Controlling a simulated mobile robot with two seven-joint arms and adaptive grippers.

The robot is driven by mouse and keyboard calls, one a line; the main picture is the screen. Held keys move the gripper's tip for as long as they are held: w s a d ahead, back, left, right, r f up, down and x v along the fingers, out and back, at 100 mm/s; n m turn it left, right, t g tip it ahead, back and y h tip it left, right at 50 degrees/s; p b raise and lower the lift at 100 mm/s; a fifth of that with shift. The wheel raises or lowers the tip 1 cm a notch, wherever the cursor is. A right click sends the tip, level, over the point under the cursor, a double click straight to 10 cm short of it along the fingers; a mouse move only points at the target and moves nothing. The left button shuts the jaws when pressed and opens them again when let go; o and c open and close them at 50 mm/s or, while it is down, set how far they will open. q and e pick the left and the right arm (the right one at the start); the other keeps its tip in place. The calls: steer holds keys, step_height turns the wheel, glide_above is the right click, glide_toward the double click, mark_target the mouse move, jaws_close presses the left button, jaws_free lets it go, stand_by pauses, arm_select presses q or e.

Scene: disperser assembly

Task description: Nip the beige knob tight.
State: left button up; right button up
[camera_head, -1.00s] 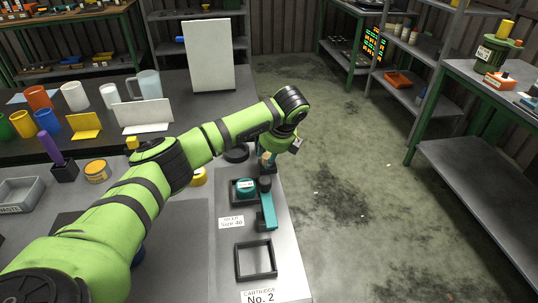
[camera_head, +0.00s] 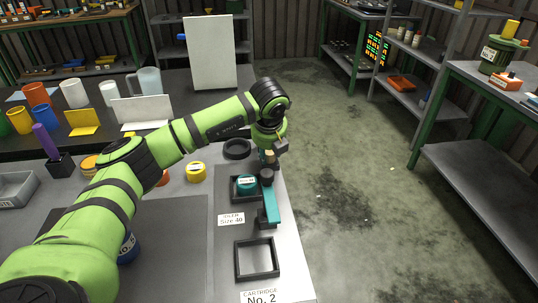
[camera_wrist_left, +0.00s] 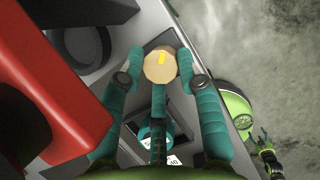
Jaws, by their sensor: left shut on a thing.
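The beige knob (camera_wrist_left: 160,65), round with a yellow mark on top, sits between the two teal fingertips of my left gripper (camera_wrist_left: 162,72) in the wrist view. The gripper is shut on it. How tight the knob is cannot be seen. A green and dark part at the lower right of the wrist view may be my right arm.
A black square tray (camera_head: 234,197) with a teal part (camera_head: 246,182) is left of the fixture. An empty black frame (camera_head: 239,260) lies nearer. A black ring (camera_head: 237,149) and a yellow round part (camera_head: 196,171) lie farther back. Open floor is to the right.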

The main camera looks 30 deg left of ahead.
arm_select(q)
steer(key=shift+s+d+f+m+h, duration=0.1)
steer(key=shift+d+f+m+h, duration=0.15)
steer(key=shift+m, duration=0.35)
steer(key=o, duration=1.1)
steer(key=shift+r, duration=0.1)
steer(key=shift+c, duration=0.2)
steer(key=shift+a, duration=0.15)
steer(key=shift+r, duration=0.1)
